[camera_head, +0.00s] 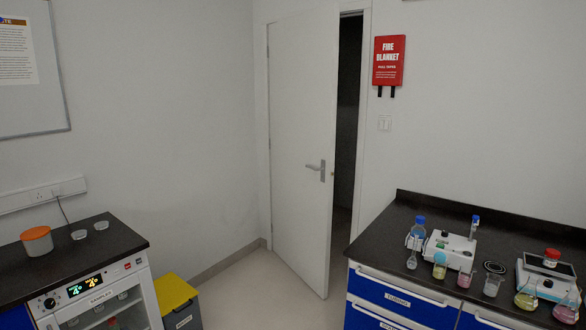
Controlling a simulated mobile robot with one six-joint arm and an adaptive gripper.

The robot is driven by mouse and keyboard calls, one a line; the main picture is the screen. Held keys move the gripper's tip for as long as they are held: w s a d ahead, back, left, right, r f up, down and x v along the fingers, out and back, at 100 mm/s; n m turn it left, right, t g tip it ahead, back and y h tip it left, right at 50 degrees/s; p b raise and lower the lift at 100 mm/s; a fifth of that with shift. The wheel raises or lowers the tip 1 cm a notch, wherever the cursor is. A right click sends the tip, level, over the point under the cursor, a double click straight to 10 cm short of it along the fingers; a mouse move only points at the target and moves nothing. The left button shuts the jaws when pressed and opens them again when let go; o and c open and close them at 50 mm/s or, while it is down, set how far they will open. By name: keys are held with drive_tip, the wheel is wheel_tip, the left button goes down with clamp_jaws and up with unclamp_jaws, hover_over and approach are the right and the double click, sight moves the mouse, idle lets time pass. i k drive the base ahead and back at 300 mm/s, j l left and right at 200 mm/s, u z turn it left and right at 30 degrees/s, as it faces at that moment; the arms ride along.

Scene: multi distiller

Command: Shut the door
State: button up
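A white door (299,150) stands in the back wall, hinged on its left side. It is ajar, swung a little into the room. A dark gap (346,130) shows between its right edge and the frame. A silver lever handle (316,167) sits on the door near its right edge. My gripper is not in view.
A dark bench (480,235) with flasks and instruments stands at the right, close to the door's free edge. At the left are a counter with a cabinet (97,296) and a yellow-lidded bin (176,296). Clear floor (240,290) lies between them before the door.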

sight(303, 49)
drive_tip(key=i+j+z, duration=0.1)
drive_tip(key=i, duration=0.5)
drive_tip(key=i+j+z, duration=0.1)
drive_tip(key=i, duration=0.5)
drive_tip(key=i+j+z, duration=0.15)
drive_tip(key=i, duration=0.4)
drive_tip(key=i+j+z, duration=0.1)
drive_tip(key=i+j, duration=0.15)
drive_tip(key=i, duration=0.35)
drive_tip(key=i+j+z, duration=0.1)
drive_tip(key=i+j, duration=0.2)
drive_tip(key=i, duration=0.25)
drive_tip(key=i+j+z, duration=0.1)
drive_tip(key=i+j, duration=0.2)
drive_tip(key=i, duration=0.25)
drive_tip(key=i+j+z, duration=0.1)
drive_tip(key=i+j, duration=0.3)
drive_tip(key=i, duration=0.15)
